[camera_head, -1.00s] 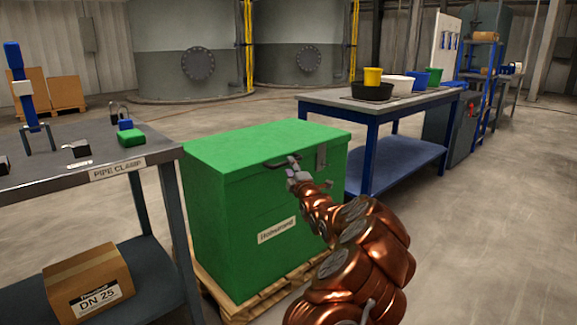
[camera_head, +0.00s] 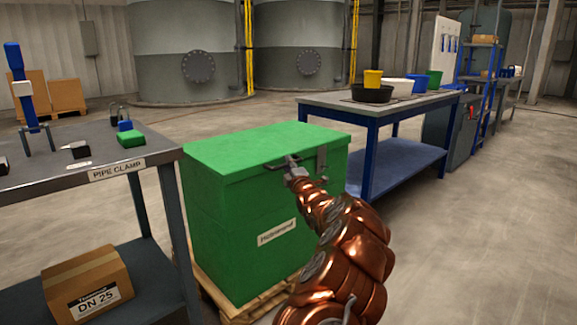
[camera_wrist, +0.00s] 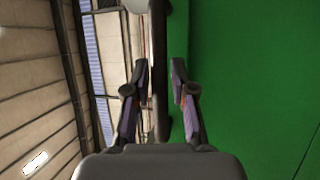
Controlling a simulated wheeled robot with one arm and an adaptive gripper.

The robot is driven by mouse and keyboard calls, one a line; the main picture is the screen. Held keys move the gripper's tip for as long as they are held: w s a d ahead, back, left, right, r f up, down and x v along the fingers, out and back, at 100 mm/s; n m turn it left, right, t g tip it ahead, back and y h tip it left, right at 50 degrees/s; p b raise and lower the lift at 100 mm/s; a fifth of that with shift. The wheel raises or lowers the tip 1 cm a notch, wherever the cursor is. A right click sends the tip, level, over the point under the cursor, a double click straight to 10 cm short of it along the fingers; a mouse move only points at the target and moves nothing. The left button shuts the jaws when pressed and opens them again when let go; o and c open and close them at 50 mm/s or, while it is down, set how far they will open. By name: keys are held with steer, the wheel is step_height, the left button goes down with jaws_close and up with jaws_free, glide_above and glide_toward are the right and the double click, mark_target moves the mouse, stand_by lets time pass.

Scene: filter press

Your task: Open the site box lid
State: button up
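The green site box (camera_head: 235,225) stands in the middle of the head view, with its green lid (camera_head: 265,145) down flat. A dark bar handle (camera_head: 274,167) is on the upper front, left of a grey latch (camera_head: 321,160). My gripper (camera_head: 292,162) is at the right part of the handle. In the wrist view, the two fingers of my gripper (camera_wrist: 160,88) are apart, with the dark handle bar (camera_wrist: 160,60) running between them. The green box face (camera_wrist: 245,80) fills the right side. I cannot tell whether a finger touches the bar.
The box rests on a wooden pallet (camera_head: 262,300). A grey workbench (camera_head: 80,160) with a pipe clamp label and a carton (camera_head: 88,283) below stands close on the left. A blue-framed table (camera_head: 370,115) with tubs is behind right. Floor at the right is clear.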

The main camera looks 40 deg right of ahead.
jaws_close()
steer(key=shift+r, duration=0.1)
stand_by(0.3)
